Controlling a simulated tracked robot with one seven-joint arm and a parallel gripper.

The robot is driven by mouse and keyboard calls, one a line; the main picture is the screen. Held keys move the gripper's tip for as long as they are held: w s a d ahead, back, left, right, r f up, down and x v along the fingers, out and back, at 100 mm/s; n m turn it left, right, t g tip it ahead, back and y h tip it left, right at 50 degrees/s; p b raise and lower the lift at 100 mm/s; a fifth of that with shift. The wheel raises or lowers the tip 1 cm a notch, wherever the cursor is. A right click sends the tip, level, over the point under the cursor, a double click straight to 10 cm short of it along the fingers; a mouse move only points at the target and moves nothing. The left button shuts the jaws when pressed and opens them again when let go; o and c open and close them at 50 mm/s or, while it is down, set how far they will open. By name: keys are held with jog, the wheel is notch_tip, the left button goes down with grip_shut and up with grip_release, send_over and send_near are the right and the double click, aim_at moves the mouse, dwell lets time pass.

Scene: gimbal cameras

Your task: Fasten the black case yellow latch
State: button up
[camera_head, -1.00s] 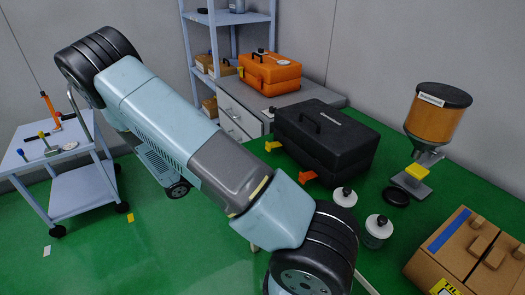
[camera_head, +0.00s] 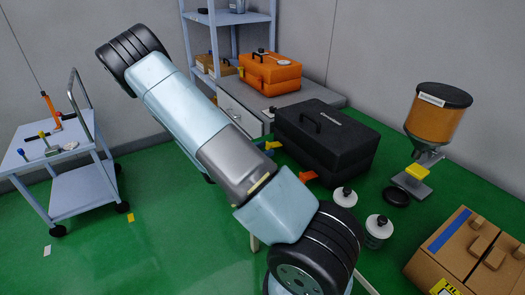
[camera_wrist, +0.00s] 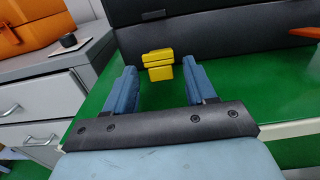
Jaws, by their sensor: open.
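The black case (camera_head: 325,138) stands closed on the green bench top, and its front also shows in the wrist view (camera_wrist: 220,35). The yellow latch (camera_head: 273,145) sticks out low from its front, towards my gripper. In the wrist view the yellow latch (camera_wrist: 158,65) appears between the tips of the blue fingers, with gaps on both sides. My gripper (camera_wrist: 160,72) is open and empty, facing the case front. In the head view my arm hides most of it. I cannot tell how far the fingertips reach past the latch.
An orange latch (camera_head: 309,177) sits further along the case. An orange toolbox (camera_head: 270,73) stands on grey drawers (camera_head: 240,117) to the left. White-capped jars (camera_head: 377,230), a hopper (camera_head: 437,115) and a cardboard box (camera_head: 465,250) stand right. Green bench surface is clear before the case.

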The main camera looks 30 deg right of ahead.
jog(key=shift+c, duration=0.3)
jog(key=c, duration=0.9)
jog(key=shift+o, duration=0.2)
